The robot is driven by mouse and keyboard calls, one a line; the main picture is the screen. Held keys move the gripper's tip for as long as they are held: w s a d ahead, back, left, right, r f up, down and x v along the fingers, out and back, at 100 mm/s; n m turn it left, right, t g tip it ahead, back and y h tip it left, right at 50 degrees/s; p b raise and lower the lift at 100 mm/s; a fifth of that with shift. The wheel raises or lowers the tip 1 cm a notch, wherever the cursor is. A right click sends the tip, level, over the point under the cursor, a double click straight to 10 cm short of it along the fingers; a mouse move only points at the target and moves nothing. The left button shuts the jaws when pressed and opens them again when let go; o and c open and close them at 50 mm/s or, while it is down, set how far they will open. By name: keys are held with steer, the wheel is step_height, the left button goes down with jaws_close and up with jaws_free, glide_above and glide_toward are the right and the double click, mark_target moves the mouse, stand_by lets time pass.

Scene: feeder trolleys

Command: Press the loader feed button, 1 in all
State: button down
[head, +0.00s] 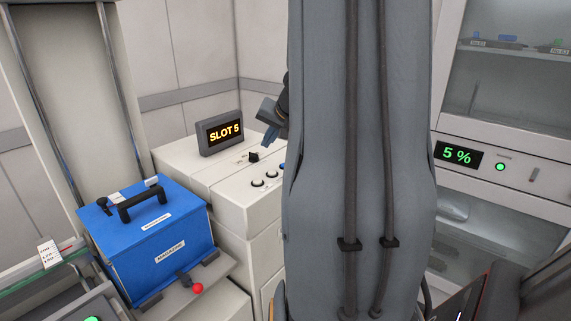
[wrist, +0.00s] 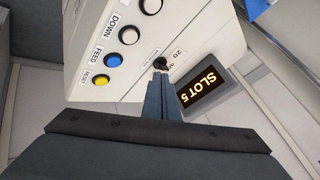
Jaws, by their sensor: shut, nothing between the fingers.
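The loader panel (wrist: 88,30) carries a blue button marked FEED (wrist: 112,60), a yellow button marked RESET (wrist: 102,80), a white button marked DOWN (wrist: 130,35) and another white button (wrist: 150,6). In the head view, a sliver of the blue button (head: 282,166) shows beside my arm. My gripper (wrist: 161,78) is shut and empty. In the wrist view its tips appear just below a small black knob (wrist: 160,62), to the right of the blue button; I cannot tell whether they touch the knob. In the head view my gripper (head: 268,138) is over the console, partly hidden.
A display (head: 220,132) reading SLOT 5 stands on the white console. A blue magazine box (head: 150,230) with a black handle sits at left, near a red-knobbed lever (head: 197,288). A cabinet at right shows 5 % (head: 457,156). My arm hides the middle.

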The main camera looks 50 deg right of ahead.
steer(key=s+d+r+m+h, duration=0.1)
steer(key=d+r, duration=0.1)
steer(key=d, duration=0.5)
steer(key=shift+s+t, duration=0.2)
steer(key=shift+t, duration=0.1)
steer(key=b, duration=0.4)
glide_above(285, 166)
steer(key=shift+m, duration=0.3)
step_height(285, 166, down, 6)
steer(key=shift+s+d+f, duration=0.15)
steer(key=shift+f, duration=0.1)
step_height(285, 166, down, 2)
steer(key=b, duration=0.3)
steer(key=shift+f, duration=0.1)
